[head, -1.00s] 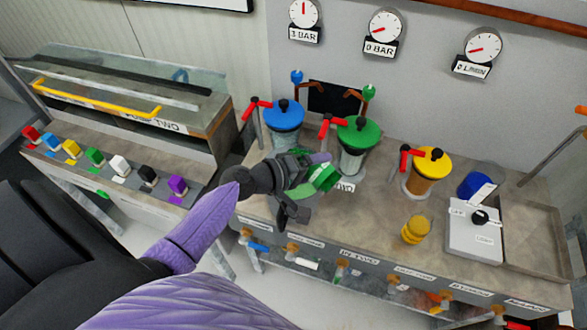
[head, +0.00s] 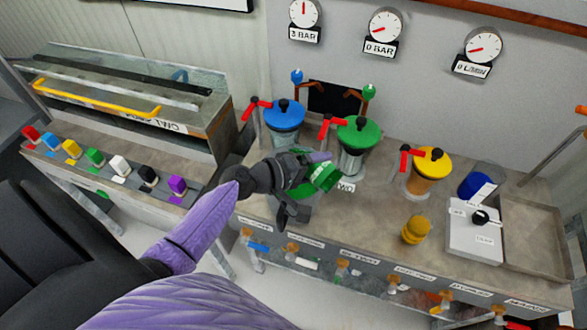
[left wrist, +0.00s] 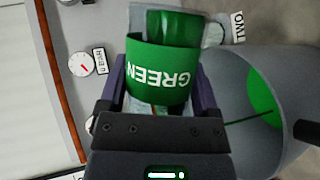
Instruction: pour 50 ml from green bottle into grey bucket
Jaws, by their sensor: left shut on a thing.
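My left gripper (head: 308,182) is shut on the green bottle (head: 325,177) and holds it tilted above the front of the bench. In the left wrist view the green bottle (left wrist: 163,70) sits between the fingers, its GREEN label upside down. The grey bucket (left wrist: 222,95) shows just right of it, with green inside. A thin dark green line crosses the bucket's opening; I cannot tell if it is a stream. In the head view the gripper and bottle mostly hide the bucket. My right gripper is not in view.
Blue-lidded (head: 285,125), green-lidded (head: 355,145) and yellow-lidded (head: 427,172) vessels with red levers stand behind. A yellow bottle (head: 415,230) stands on the front right. A white scale (head: 473,232) and a tray (head: 540,240) are further right.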

